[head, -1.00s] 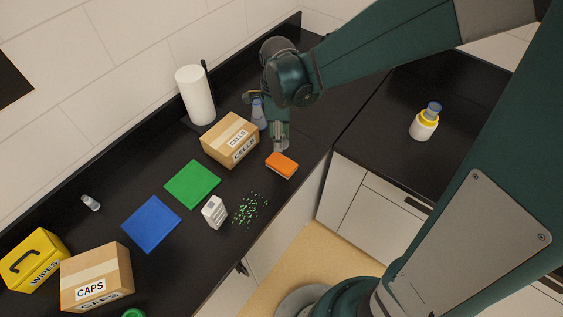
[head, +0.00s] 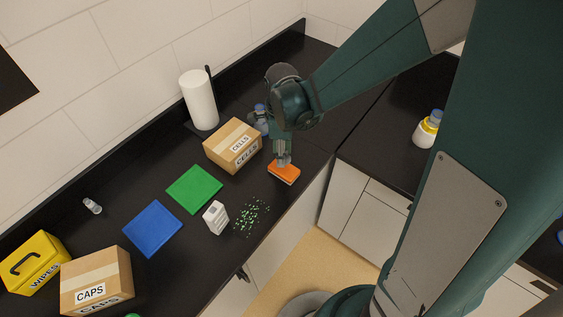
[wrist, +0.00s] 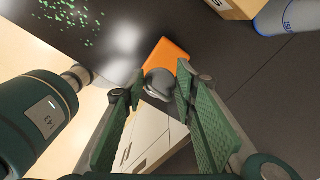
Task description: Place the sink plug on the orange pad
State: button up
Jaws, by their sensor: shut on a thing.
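My gripper (head: 283,161) is over the orange pad (head: 285,175), near the front edge of the black counter. In the wrist view the fingertips of my gripper (wrist: 161,80) are closed on a rounded grey sink plug (wrist: 157,85). The plug overlaps the near part of the orange pad (wrist: 174,52) in that view. I cannot tell whether the plug touches the pad. In the head view the plug is too small and hidden to make out.
A CELLS box (head: 229,147) stands left of my gripper, with a bottle (head: 262,116) behind. A white carton (head: 216,217), green scattered bits (head: 251,217), and green (head: 195,189) and blue (head: 152,228) mats lie left. Counter to the right is clear.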

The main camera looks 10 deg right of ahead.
jog(key=shift+f, duration=0.3)
jog(key=shift+f, duration=2)
jog(key=shift+f, duration=0.15)
jog(key=o, duration=0.9)
jog(key=shift+w+r, duration=0.15)
jog(key=shift+r, duration=6)
jog(key=shift+d, duration=0.1)
